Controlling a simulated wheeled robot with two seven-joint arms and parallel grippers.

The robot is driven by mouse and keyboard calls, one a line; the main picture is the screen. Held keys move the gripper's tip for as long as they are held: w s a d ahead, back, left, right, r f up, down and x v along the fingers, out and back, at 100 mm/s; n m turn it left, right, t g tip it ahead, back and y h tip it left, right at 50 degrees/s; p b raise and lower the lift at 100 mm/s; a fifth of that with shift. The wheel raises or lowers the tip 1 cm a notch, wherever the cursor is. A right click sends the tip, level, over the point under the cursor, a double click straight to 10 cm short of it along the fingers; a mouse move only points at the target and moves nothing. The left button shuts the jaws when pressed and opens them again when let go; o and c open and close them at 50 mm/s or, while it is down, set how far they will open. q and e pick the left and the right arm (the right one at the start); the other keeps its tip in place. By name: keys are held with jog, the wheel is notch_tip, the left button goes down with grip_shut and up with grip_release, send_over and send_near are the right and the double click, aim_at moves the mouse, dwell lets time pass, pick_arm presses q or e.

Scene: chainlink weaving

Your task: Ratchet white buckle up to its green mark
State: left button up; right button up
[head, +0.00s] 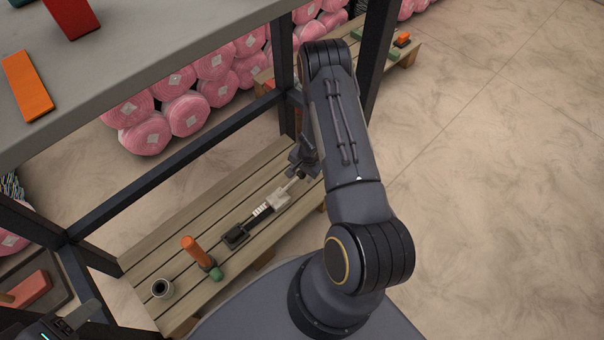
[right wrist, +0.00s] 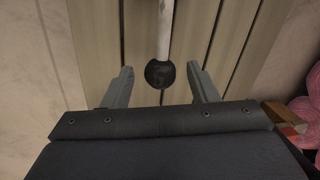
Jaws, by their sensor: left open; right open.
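A small white buckle (head: 278,199) sits on a pale toothed strap (head: 262,210) on the slatted wooden bench. The strap runs from a black block (head: 236,236) up and right. A thin pale rod (head: 291,186) leads from the buckle toward my right gripper (head: 302,166). In the right wrist view, the rod (right wrist: 164,32) ends in a round black knob (right wrist: 159,74). My right gripper (right wrist: 162,86) is open, with one finger on each side of the knob, apart from it. My left gripper (head: 62,326) is partly cut off at the bottom left, away from the buckle. I cannot make out a green mark on the strap.
Dark frame posts (head: 283,55) and a grey upper shelf (head: 150,60) border the bench. Pink rolls (head: 185,112) are stacked behind. Floor is clear at right.

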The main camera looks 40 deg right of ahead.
jog(key=shift+f, duration=0.1)
grip_shut()
dwell(0.3)
